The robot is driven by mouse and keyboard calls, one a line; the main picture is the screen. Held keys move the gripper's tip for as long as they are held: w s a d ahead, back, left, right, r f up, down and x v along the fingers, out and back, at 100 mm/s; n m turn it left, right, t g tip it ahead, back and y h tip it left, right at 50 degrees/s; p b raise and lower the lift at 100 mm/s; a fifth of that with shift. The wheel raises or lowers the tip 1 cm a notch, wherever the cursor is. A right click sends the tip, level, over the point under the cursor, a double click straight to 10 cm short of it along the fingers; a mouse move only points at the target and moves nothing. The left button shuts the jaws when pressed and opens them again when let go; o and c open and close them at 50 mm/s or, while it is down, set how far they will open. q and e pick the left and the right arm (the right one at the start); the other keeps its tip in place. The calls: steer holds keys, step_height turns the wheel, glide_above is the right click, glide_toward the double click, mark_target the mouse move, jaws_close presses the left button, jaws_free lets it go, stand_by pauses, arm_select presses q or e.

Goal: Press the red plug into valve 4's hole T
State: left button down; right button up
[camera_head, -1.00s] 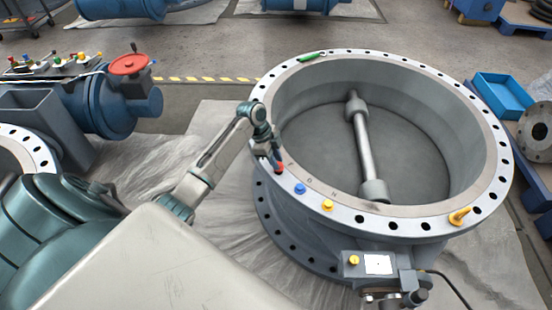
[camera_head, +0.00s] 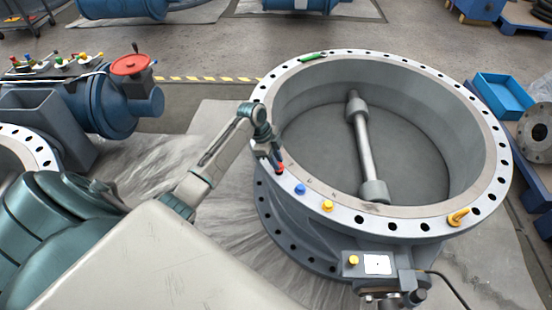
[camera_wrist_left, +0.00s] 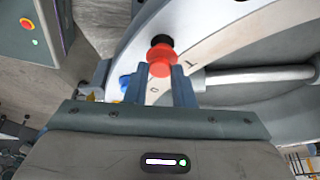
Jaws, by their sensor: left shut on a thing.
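My left gripper (camera_head: 277,164) is shut on the red plug (camera_head: 281,169) at the left edge of the large grey valve's pale flange (camera_head: 262,128). In the left wrist view the red plug (camera_wrist_left: 160,58) sits between the two blue-grey fingers (camera_wrist_left: 167,84). A dark hole (camera_wrist_left: 162,40) shows just past the plug and is partly hidden by it. I cannot tell whether the plug's tip touches the flange or enters a hole. My right gripper is not in view.
A rack of coloured plugs (camera_head: 55,65) and a red handwheel (camera_head: 129,64) are at the left.

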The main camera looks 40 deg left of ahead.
arm_select(q)
steer(key=shift+f, duration=0.75)
stand_by(0.3)
stand_by(0.8)
steer(key=shift+f, duration=0.25)
stand_by(0.3)
steer(key=shift+f+b, duration=0.35)
steer(key=shift+f, duration=0.05)
steer(key=c, duration=0.7)
jaws_free()
steer(key=shift+o, duration=0.2)
